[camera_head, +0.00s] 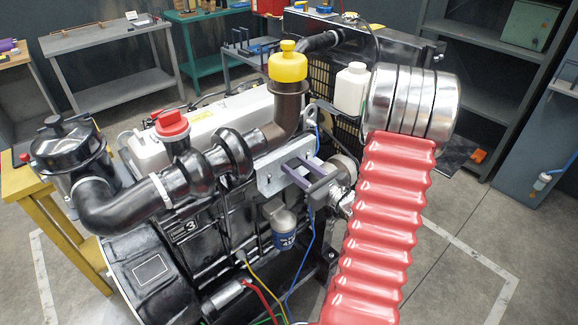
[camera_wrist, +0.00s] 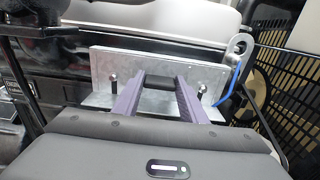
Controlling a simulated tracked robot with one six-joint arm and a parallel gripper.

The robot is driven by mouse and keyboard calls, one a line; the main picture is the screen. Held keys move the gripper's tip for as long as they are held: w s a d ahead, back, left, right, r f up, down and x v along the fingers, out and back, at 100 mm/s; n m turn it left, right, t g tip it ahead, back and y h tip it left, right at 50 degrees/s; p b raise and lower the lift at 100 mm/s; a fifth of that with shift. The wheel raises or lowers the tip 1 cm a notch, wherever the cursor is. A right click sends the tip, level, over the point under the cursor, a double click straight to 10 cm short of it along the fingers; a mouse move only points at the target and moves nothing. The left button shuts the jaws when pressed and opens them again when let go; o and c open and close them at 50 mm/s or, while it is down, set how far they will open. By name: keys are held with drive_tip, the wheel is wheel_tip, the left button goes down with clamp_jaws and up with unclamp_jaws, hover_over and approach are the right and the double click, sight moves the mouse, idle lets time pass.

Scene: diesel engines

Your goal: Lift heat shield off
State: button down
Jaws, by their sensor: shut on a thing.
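The heat shield (camera_head: 268,182) is a bare grey metal plate along the near side of the engine, below the brown elbow pipe. The exact contact is hidden, and I cannot tell whether the shield touches the engine.
The black engine (camera_head: 150,265) fills the middle. A yellow cap (camera_head: 288,62), a red cap (camera_head: 172,124) and a white bottle (camera_head: 351,88) rise near the shield. A blue hose (camera_head: 303,262) hangs below.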

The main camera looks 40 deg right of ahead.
drive_tip(key=shift+r, duration=0.15)
drive_tip(key=shift+r, duration=1.6)
drive_tip(key=s, duration=1.8)
drive_tip(key=shift+d, duration=0.25)
drive_tip(key=shift+r, duration=0.15)
drive_tip(key=shift+r, duration=2.9)
drive_tip(key=shift+w+d, duration=0.1)
drive_tip(key=shift+w, duration=0.05)
